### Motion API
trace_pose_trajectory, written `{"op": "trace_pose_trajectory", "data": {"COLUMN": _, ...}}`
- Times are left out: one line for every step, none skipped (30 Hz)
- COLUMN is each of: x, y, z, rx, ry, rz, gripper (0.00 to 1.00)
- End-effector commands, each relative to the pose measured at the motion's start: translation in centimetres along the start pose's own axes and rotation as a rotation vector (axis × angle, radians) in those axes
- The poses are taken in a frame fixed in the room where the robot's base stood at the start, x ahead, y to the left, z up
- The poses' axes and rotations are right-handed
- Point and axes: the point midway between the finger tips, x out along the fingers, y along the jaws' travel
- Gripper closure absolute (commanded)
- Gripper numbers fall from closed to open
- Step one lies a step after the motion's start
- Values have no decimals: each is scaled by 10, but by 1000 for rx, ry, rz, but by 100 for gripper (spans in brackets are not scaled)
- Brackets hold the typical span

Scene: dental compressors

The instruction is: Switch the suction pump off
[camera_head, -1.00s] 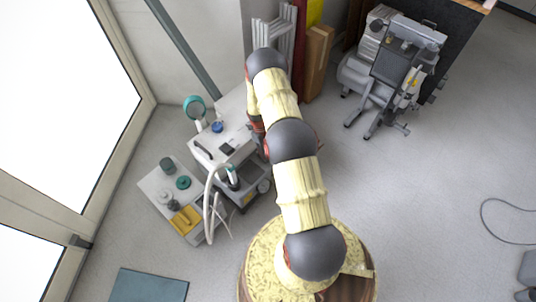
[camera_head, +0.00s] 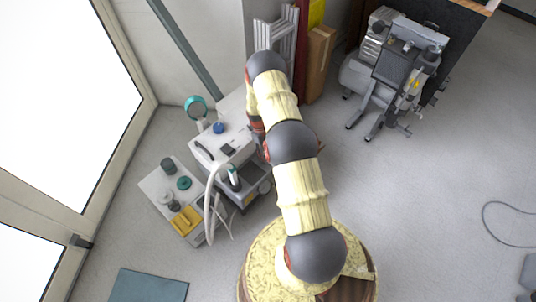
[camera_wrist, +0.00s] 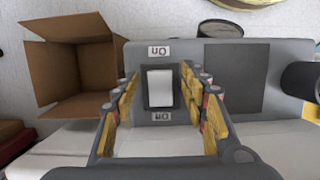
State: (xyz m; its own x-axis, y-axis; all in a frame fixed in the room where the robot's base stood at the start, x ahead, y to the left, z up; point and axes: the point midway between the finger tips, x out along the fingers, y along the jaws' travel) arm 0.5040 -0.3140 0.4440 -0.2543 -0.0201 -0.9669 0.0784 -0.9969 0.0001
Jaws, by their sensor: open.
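In the wrist view a white rocker switch (camera_wrist: 160,88) sits in a dark frame on the front of a grey housing (camera_wrist: 234,75), which I take to be the suction pump. Small labels lie above and below the rocker; they look upside down, the upper like "On", the lower like "Off". I cannot tell which way the rocker is tipped. My gripper (camera_wrist: 160,80) is open and empty, its yellow-padded fingers on either side of the switch in the picture. Contact cannot be told. In the head view my arm hides the gripper.
An open cardboard box (camera_wrist: 75,68) stands left of the housing in the wrist view. A dark cylinder (camera_wrist: 300,80) juts out at right. In the head view a white cart (camera_head: 222,143) stands left of my arm, and a grey machine (camera_head: 395,65) stands at upper right. The right floor is mostly clear.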

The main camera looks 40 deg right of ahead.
Motion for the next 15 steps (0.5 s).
{"op": "trace_pose_trajectory", "data": {"x": 0, "y": 0, "z": 0, "rx": 0, "ry": 0, "rz": 0, "gripper": 56}}
{"op": "trace_pose_trajectory", "data": {"x": -1, "y": 0, "z": 0, "rx": 0, "ry": 0, "rz": 0, "gripper": 56}}
{"op": "trace_pose_trajectory", "data": {"x": -3, "y": 0, "z": 0, "rx": 0, "ry": 1, "rz": 1, "gripper": 56}}
{"op": "trace_pose_trajectory", "data": {"x": -5, "y": 0, "z": 0, "rx": 0, "ry": 1, "rz": 1, "gripper": 56}}
{"op": "trace_pose_trajectory", "data": {"x": -8, "y": 1, "z": -1, "rx": 0, "ry": 2, "rz": 1, "gripper": 56}}
{"op": "trace_pose_trajectory", "data": {"x": -12, "y": 1, "z": -1, "rx": 0, "ry": 2, "rz": 1, "gripper": 56}}
{"op": "trace_pose_trajectory", "data": {"x": -16, "y": 1, "z": -1, "rx": 0, "ry": 2, "rz": 1, "gripper": 56}}
{"op": "trace_pose_trajectory", "data": {"x": -22, "y": 1, "z": -1, "rx": 0, "ry": 3, "rz": 2, "gripper": 56}}
{"op": "trace_pose_trajectory", "data": {"x": -29, "y": 1, "z": -1, "rx": 0, "ry": 2, "rz": 1, "gripper": 56}}
{"op": "trace_pose_trajectory", "data": {"x": -35, "y": 0, "z": -1, "rx": 0, "ry": 3, "rz": 1, "gripper": 56}}
{"op": "trace_pose_trajectory", "data": {"x": -41, "y": 1, "z": -1, "rx": 0, "ry": 4, "rz": 2, "gripper": 56}}
{"op": "trace_pose_trajectory", "data": {"x": -49, "y": 1, "z": -1, "rx": 0, "ry": 2, "rz": 1, "gripper": 56}}
{"op": "trace_pose_trajectory", "data": {"x": -56, "y": 1, "z": -1, "rx": 0, "ry": 2, "rz": 2, "gripper": 56}}
{"op": "trace_pose_trajectory", "data": {"x": -62, "y": 1, "z": -1, "rx": 0, "ry": 3, "rz": 2, "gripper": 56}}
{"op": "trace_pose_trajectory", "data": {"x": -70, "y": 0, "z": -1, "rx": 0, "ry": 2, "rz": 2, "gripper": 56}}
